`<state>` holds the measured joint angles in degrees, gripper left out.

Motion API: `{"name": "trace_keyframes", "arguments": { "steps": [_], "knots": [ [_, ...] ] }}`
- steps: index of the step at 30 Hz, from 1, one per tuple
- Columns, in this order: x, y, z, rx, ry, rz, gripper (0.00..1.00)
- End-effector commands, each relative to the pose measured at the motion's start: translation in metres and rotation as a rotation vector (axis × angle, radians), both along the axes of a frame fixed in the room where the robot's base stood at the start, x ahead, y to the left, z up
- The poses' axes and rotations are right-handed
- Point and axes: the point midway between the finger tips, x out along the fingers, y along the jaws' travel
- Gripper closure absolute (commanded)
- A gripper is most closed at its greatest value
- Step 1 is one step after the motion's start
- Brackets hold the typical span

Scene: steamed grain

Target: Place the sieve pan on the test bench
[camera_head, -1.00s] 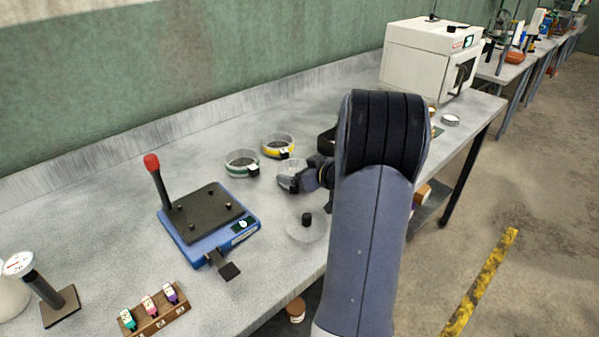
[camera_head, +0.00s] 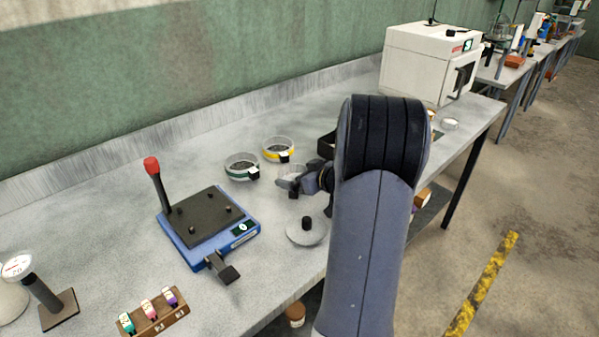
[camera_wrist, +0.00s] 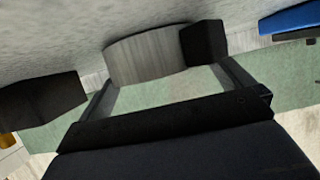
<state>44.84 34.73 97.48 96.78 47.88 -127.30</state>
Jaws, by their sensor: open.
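A plain grey metal round pan, which looks like the sieve pan (camera_wrist: 148,60), shows in the wrist view between my finger pads, nearer the right one. In the head view a small part of the pan (camera_head: 290,171) shows at the tip of my gripper (camera_head: 300,183), and the rest is hidden behind the fingers. My gripper is open, low over the bench, with one finger on each side of the pan. In the wrist view (camera_wrist: 125,72) the left pad stands clear of the pan; the right pad is close to it. The grey test bench (camera_head: 120,235) is below.
A green-banded sieve (camera_head: 241,167) and a yellow-banded sieve (camera_head: 278,149) stand just behind left. A knobbed lid (camera_head: 306,232) lies in front. A blue shaker base (camera_head: 208,228) is to the left, a white oven (camera_head: 425,65) at the back right.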

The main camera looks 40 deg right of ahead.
Motion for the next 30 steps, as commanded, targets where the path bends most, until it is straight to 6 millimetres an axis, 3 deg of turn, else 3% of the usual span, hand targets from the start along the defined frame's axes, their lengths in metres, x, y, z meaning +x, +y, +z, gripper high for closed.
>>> {"name": "trace_keyframes", "arguments": {
  "steps": [6, 21, 30],
  "knots": [
    [-0.006, 0.0, 0.008, 0.007, 0.008, -0.002, 0.0],
    [-0.096, -0.014, 0.047, 0.001, 0.0, -0.004, 0.0],
    [-0.111, -0.015, 0.054, 0.002, 0.002, -0.001, 0.0]
  ]
}}
